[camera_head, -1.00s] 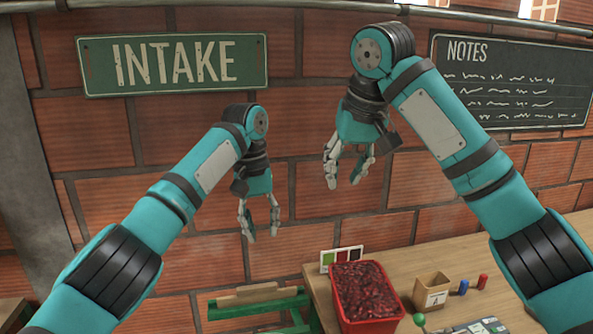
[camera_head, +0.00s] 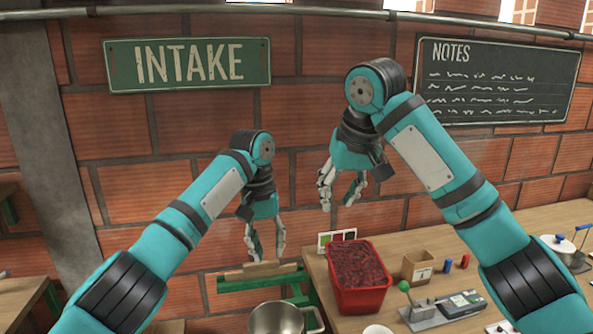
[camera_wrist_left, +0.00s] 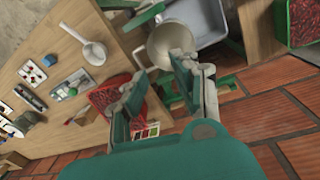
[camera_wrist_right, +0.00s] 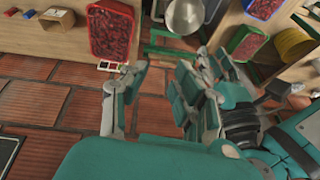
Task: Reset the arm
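My left gripper (camera_head: 265,241) hangs in front of the brick wall, left of the middle of the head view, fingers pointing down. Its fingers are apart with nothing between them, as the left wrist view (camera_wrist_left: 160,95) also shows. My right gripper (camera_head: 341,190) hangs higher and further right, fingers pointing down. It is open and empty, with a wide gap between its fingers in the right wrist view (camera_wrist_right: 150,105). Both arms are bent and raised above the table, touching nothing.
A red crate of dark red berries (camera_head: 358,276) stands on the wooden table (camera_head: 404,243) below my right gripper. A metal pot (camera_head: 277,319) is below my left gripper. The air around both grippers is clear.

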